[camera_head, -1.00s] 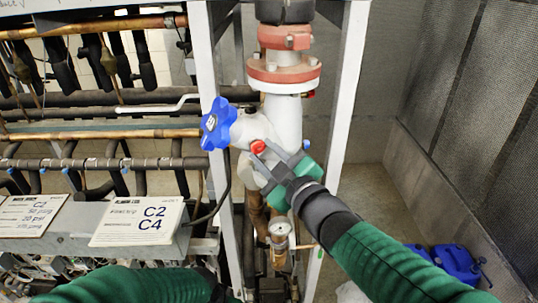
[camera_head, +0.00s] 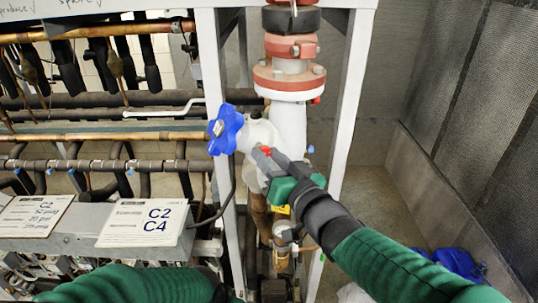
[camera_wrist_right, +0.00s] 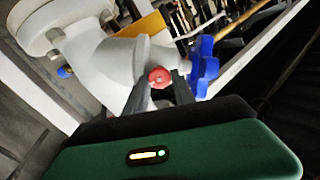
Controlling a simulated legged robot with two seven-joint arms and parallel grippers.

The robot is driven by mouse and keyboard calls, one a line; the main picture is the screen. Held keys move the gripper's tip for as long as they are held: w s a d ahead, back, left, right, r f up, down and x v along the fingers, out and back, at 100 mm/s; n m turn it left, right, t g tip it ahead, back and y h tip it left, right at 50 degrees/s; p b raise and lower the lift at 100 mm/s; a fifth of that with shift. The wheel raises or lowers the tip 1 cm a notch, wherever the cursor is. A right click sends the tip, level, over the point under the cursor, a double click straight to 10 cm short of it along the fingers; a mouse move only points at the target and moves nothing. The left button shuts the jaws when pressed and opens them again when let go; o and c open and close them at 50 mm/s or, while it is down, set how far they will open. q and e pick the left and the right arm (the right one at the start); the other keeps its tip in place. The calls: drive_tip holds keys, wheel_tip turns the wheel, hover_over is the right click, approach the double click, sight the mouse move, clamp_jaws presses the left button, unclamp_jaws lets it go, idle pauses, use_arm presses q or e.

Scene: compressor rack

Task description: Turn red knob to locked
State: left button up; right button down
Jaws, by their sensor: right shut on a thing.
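The small red knob (camera_head: 265,151) sits on the grey-white valve body, below and right of the blue handwheel. My right gripper (camera_head: 268,155) reaches it from the lower right, with its dark fingers at the knob. In the right wrist view the red knob (camera_wrist_right: 159,77) shows between the two fingertips (camera_wrist_right: 160,88), which are closed on it. The fingers hide part of the knob. My left arm (camera_head: 130,284) crosses the bottom left of the head view; its gripper is not clearly seen.
A blue handwheel (camera_head: 225,129) stands close beside the knob; it also shows in the wrist view (camera_wrist_right: 206,66). White frame posts (camera_head: 348,110) flank the valve pipe. A C2 C4 sign (camera_head: 145,222) is at left. A mesh wall (camera_head: 470,120) stands at right.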

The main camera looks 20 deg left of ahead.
drive_tip(key=shift+f+m+p, duration=0.2)
drive_tip(key=shift+m+p, duration=0.25)
drive_tip(key=shift+m, duration=1.15)
drive_tip(key=shift+f, duration=0.15)
drive_tip(key=c, duration=1.1)
unclamp_jaws()
drive_tip(key=shift+o, duration=0.2)
drive_tip(key=b+v, duration=0.1)
drive_tip(key=v, duration=1.5)
drive_tip(key=shift+d, duration=0.35)
